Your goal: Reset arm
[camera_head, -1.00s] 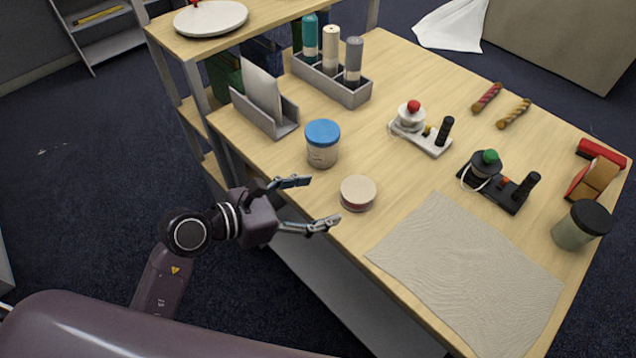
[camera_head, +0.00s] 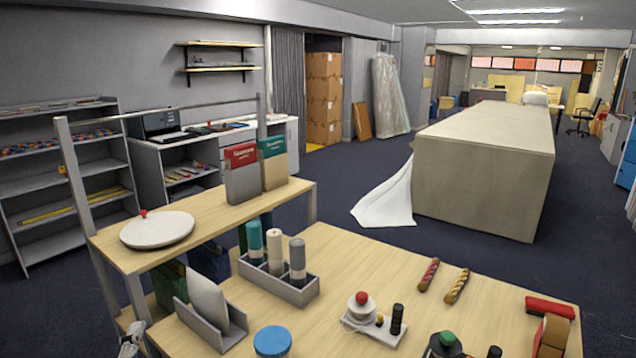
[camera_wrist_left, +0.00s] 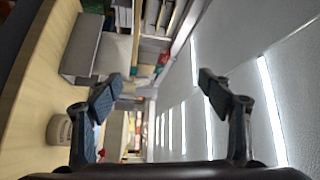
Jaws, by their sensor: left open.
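My left gripper (camera_wrist_left: 157,86) is open and empty in the left wrist view, its two dark fingers spread wide. In the head view only a small part of my left gripper (camera_head: 131,340) shows at the bottom left, next to the table's near left corner. Most of my left arm is outside the head view. My right gripper is in neither view.
The wooden table (camera_head: 390,258) holds a grey holder (camera_head: 215,325) with a white sheet, a bottle rack (camera_head: 280,282), a blue-lidded jar (camera_head: 272,342) and a white device with a red knob (camera_head: 362,305). A raised shelf (camera_head: 200,213) stands at its left.

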